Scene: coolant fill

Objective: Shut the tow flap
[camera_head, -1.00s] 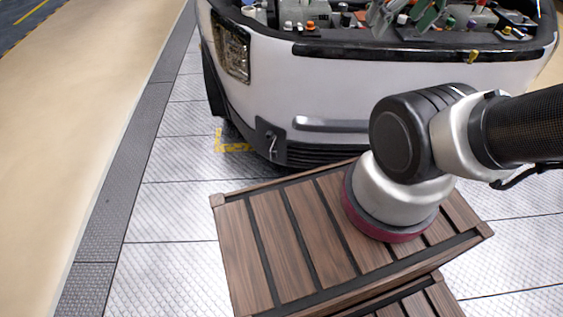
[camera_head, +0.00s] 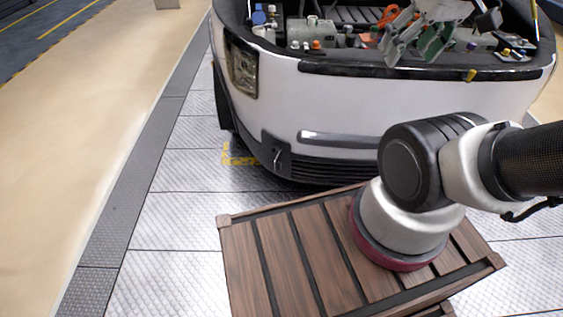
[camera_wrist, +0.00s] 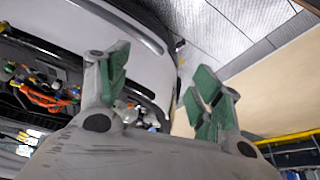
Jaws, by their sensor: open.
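The tow flap (camera_head: 277,153) is in a small dark square area low on the left of the car's white front bumper (camera_head: 340,105). A thin pale shape shows in it in the head view; it is too small to tell how far the flap stands open. My gripper (camera_head: 418,38) has green finger pads and shows in front of the open engine bay, up and right of the flap and well apart from it. In the wrist view my gripper (camera_wrist: 162,92) has its fingers wide apart with nothing between them. I cannot make out the flap clearly there.
The engine bay (camera_head: 330,35) is open and holds several small coloured parts. The headlight (camera_head: 242,68) is left of it. A brown slatted wooden surface (camera_head: 290,262) lies under my arm in the picture. The tiled floor (camera_head: 180,220) at left is clear.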

